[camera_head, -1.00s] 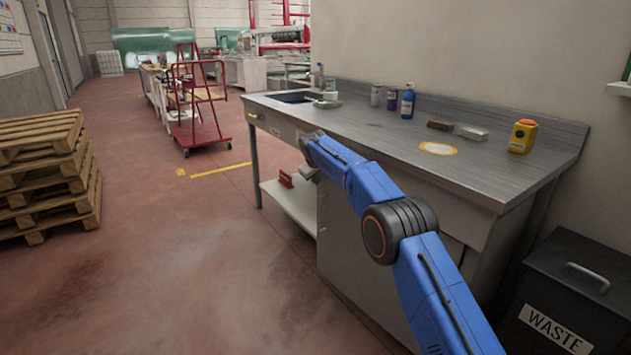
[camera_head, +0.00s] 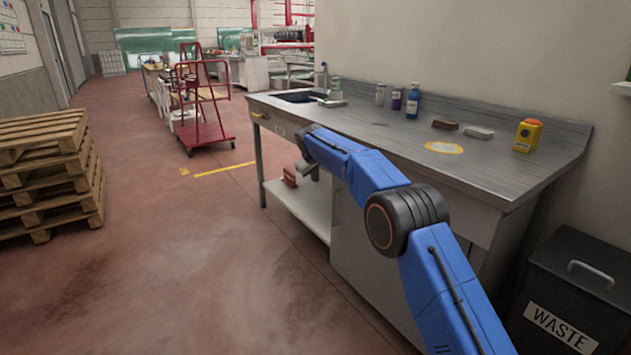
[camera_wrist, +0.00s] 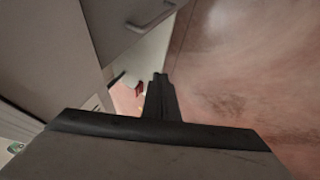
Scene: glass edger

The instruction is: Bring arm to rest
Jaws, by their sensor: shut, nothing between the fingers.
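My blue arm reaches forward from the lower right in the head view, along the front side of the grey workbench (camera_head: 370,143). My gripper (camera_wrist: 160,78) shows in the wrist view with its fingers together and nothing between them. It points down beside the bench's front, over the edge of the red floor. In the head view the gripper is small and partly hidden at the far end of my arm, in front of the lower shelf (camera_head: 300,208).
A waste bin (camera_head: 565,290) stands at the right. Pallets (camera_head: 45,170) are stacked at the left, and a red trolley (camera_head: 205,130) stands farther back. The floor between is clear.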

